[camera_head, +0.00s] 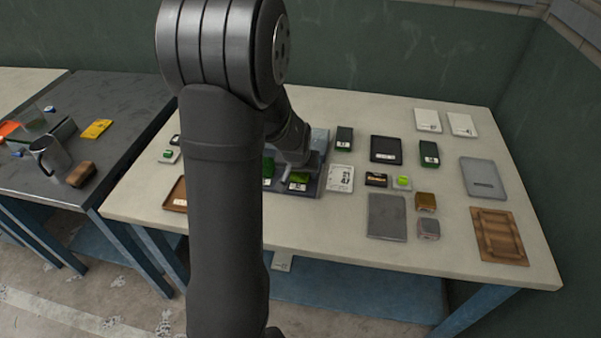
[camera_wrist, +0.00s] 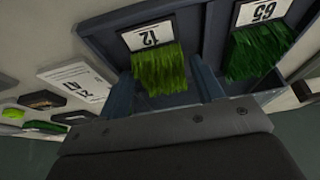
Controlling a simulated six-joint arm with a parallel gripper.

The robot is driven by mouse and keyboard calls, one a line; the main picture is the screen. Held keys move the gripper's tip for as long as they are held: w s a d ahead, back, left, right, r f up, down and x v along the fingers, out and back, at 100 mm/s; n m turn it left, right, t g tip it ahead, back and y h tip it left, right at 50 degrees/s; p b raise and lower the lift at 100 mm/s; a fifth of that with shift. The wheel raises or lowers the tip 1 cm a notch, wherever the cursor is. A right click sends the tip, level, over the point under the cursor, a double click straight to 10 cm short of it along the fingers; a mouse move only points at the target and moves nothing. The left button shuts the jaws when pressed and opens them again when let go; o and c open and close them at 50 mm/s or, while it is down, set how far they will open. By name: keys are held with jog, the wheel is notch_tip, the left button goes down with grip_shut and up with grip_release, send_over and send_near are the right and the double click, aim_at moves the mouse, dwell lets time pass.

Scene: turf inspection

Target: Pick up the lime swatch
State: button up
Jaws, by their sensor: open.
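The lime swatch is a tuft of yellow-green turf (camera_wrist: 160,72) with a white label reading 12, seen upside down in the wrist view. It lies in a compartment of a dark blue-grey tray (camera_wrist: 90,26). In the head view the lime swatch (camera_head: 298,178) shows just below my gripper, partly hidden by it. My gripper (camera_head: 297,169) is open, low over the tray. In the wrist view my gripper's fingers (camera_wrist: 168,84) stand on either side of the turf's near end; I cannot tell whether they touch it.
A darker green swatch (camera_wrist: 258,50) labelled 65 lies in the neighbouring compartment. My arm hides the table's left part.

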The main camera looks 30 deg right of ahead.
jog(key=shift+c, duration=0.4)
jog(key=c, duration=0.6)
jog(key=shift+c, duration=0.2)
jog(key=shift+r, duration=0.15)
